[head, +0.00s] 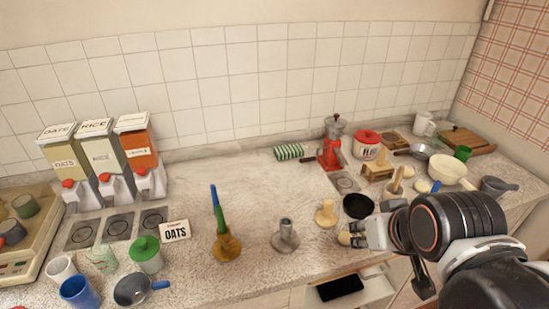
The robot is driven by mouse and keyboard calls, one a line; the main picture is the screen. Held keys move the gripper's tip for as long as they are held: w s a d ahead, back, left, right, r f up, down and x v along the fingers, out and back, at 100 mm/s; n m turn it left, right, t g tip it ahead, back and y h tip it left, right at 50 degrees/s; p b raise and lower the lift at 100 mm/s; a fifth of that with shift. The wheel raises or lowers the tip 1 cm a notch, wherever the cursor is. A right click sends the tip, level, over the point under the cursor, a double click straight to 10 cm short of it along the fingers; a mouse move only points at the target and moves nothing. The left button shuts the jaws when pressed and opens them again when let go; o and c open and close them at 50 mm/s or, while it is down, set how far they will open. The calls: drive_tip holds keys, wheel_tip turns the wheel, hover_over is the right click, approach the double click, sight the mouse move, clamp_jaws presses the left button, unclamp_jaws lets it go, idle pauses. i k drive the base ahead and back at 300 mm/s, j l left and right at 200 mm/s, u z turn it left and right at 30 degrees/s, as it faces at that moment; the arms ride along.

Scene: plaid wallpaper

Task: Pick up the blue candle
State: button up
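The blue candle (213,196) is a thin upright taper, blue at the top, with green showing along its lower part; I cannot tell whether the green is a second candle. It stands in a brass-coloured holder (227,246) left of centre on the counter. My gripper (356,236) is at the right, near the counter's front edge, well apart from the candle. A small pale object (344,239) is by its fingertips; I cannot tell whether they touch it or whether the fingers are open.
A grey metal holder (286,237) and a pale wooden one (325,213) stand between the candle and my gripper. An open drawer (372,289) is below the edge. Counter behind the candle is clear.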

sight(215, 199)
drive_tip(key=i+l+u, duration=0.7)
drive_tip(key=k+l, duration=0.1)
